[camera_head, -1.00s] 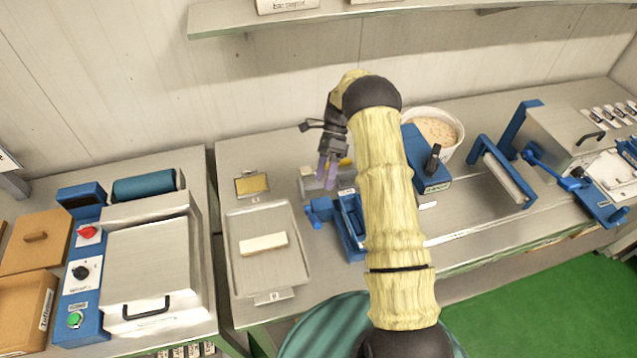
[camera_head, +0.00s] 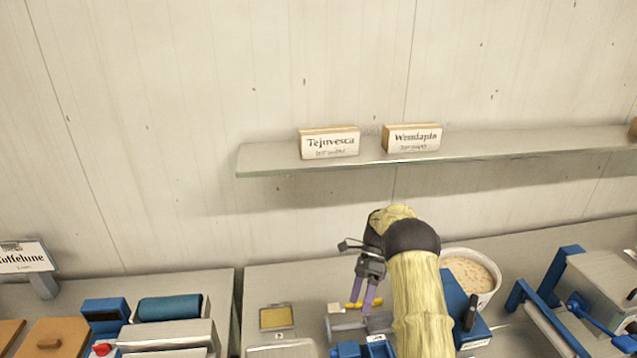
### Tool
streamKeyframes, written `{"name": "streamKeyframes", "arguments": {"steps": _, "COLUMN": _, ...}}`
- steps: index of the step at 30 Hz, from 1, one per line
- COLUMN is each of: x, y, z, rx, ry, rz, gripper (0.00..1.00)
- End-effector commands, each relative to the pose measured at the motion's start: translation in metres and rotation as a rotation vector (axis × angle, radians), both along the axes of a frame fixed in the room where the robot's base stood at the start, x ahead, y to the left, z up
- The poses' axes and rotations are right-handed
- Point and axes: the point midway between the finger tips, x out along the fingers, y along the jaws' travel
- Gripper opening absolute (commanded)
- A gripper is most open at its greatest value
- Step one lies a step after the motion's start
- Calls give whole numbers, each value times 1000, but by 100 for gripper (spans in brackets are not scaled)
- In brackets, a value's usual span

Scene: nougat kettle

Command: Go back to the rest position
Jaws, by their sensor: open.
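My gripper (camera_head: 364,303) is in the lower middle of the head view, above the back part of the steel worktop. Its two purple fingers point down and are apart, with nothing seen between them. A small yellow thing shows at the fingertips; I cannot tell whether they touch it. My arm, in a pale yellow sleeve, comes up from the bottom edge and hides part of the blue device behind it.
A white tub (camera_head: 470,272) of beige, speckled contents stands right of my arm. Blue-framed equipment (camera_head: 560,300) is at the right. A shelf (camera_head: 270,158) with two labelled blocks (camera_head: 330,143) crosses the wall above. A blue roll (camera_head: 168,308) lies at left. The space between gripper and shelf is clear.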

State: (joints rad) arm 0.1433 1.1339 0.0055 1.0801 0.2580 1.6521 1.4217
Motion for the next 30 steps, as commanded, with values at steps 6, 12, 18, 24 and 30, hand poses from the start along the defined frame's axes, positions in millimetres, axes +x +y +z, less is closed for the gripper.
{"name": "streamKeyframes", "arguments": {"steps": 6, "x": -9, "y": 3, "z": 8, "rx": 27, "ry": -125, "rz": 104, "gripper": 98}}
{"name": "streamKeyframes", "arguments": {"steps": 12, "x": -31, "y": 6, "z": 21, "rx": 61, "ry": -328, "rz": 309, "gripper": 98}}
{"name": "streamKeyframes", "arguments": {"steps": 18, "x": -62, "y": 9, "z": 32, "rx": 84, "ry": -519, "rz": 553, "gripper": 98}}
{"name": "streamKeyframes", "arguments": {"steps": 24, "x": -101, "y": 12, "z": 38, "rx": 95, "ry": -687, "rz": 823, "gripper": 98}}
{"name": "streamKeyframes", "arguments": {"steps": 30, "x": -147, "y": 14, "z": 40, "rx": 95, "ry": -830, "rz": 1117, "gripper": 98}}
